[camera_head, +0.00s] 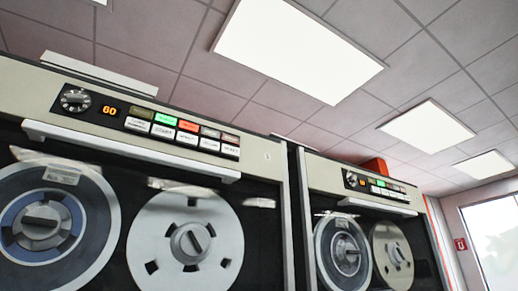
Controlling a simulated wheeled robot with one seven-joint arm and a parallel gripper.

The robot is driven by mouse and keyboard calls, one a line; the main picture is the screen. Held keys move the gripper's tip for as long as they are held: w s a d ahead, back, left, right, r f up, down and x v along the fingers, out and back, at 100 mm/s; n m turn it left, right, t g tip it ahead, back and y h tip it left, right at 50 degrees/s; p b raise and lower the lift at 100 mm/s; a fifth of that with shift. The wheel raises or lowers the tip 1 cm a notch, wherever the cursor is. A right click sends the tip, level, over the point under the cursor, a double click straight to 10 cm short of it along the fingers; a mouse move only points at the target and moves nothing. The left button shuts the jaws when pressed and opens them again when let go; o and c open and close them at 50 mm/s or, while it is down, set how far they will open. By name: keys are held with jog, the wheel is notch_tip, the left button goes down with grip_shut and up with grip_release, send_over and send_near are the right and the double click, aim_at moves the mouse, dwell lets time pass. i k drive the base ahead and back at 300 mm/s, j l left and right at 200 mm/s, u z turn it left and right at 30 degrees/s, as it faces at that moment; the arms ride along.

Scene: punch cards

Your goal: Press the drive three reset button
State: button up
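A large tape drive (262,157) fills the left of the head view. Its top panel holds a row of white labelled buttons (187,139), and the rightmost button (230,150) seems to read RESET. Above them are indicator tiles, one lit green and one lit red. An orange display (109,111) seems to show 60. A second tape drive (302,195) stands to the right with a similar, smaller button row (387,193); its labels are too small to read. I cannot tell which drive is number three. My gripper is not in view.
A pale handle bar (130,151) juts out below the near drive's buttons. Tape reels (184,241) sit behind the drive fronts. An orange-red box (375,166) is on top of the second drive. A bright window (494,235) is at far right.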

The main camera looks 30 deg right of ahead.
aim_at(226, 150)
jog(key=k+l, duration=0.15)
jog(key=k, duration=1)
jog(key=i+l+u, duration=0.15)
jog(key=i, duration=0.35)
jog(key=i+l+u, duration=0.1)
jog(key=i, duration=0.4)
jog(key=i+j+u, duration=0.1)
jog(key=i+j, duration=0.3)
jog(key=j, duration=0.15)
jog(key=i+j+u, duration=0.15)
jog(key=i+j, duration=0.25)
